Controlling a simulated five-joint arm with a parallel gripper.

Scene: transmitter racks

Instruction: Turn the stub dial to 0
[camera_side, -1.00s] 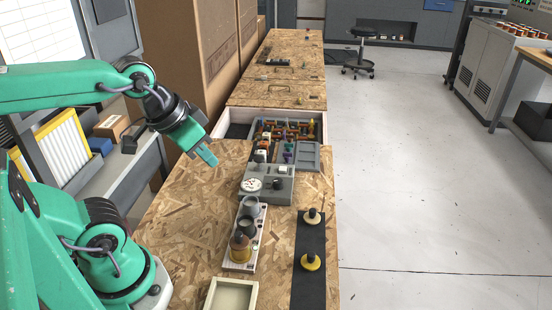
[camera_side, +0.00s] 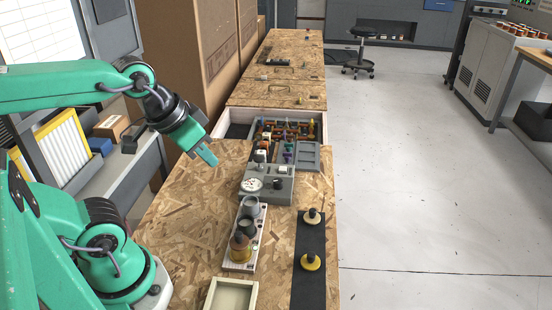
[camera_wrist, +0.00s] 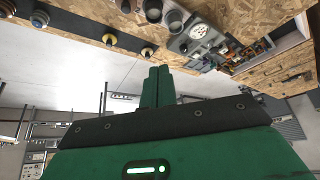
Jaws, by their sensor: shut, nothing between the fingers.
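A grey box (camera_side: 265,196) sits on the wooden bench, with a round white dial face (camera_side: 250,184) on its left and a black knob (camera_side: 279,184) on its right. The same box shows upside down at the top of the wrist view, with its white dial face (camera_wrist: 198,31). I cannot tell which of these is the stub dial, and no numbers are readable. My gripper (camera_side: 209,158) is shut and empty, in the air to the left of and beyond the box, apart from it. Its closed fingers (camera_wrist: 158,71) also show in the wrist view.
A white strip (camera_side: 238,263) with several round parts lies nearer on the bench. A shallow cream tray (camera_side: 231,296) is at the front. A wooden crate of fittings (camera_side: 318,125) stands behind the box.

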